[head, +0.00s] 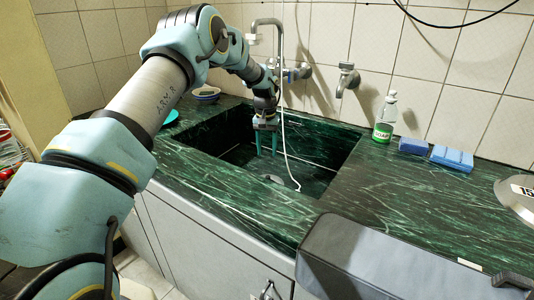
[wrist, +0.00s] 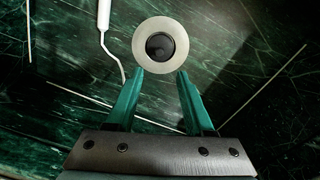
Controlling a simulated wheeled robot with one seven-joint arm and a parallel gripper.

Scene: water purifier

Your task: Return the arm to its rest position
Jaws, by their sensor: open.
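My arm reaches from the left across the counter. My gripper (head: 266,142) points straight down over the sink basin (head: 215,150), with its two teal fingers apart. In the wrist view my gripper (wrist: 160,74) is open, and nothing is held between the fingers. Beyond the fingertips in that view is the round pale drain (wrist: 160,22) with a dark centre. It also shows on the basin floor in the head view (head: 273,179).
A faucet with a white hose (head: 284,130) hangs into the sink close to my gripper. A wall tap (head: 346,78), a soap bottle (head: 385,118), and blue sponges (head: 452,158) are to the right. Bowls (head: 206,93) sit behind my arm. A grey box-like object (head: 370,265) is at front right.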

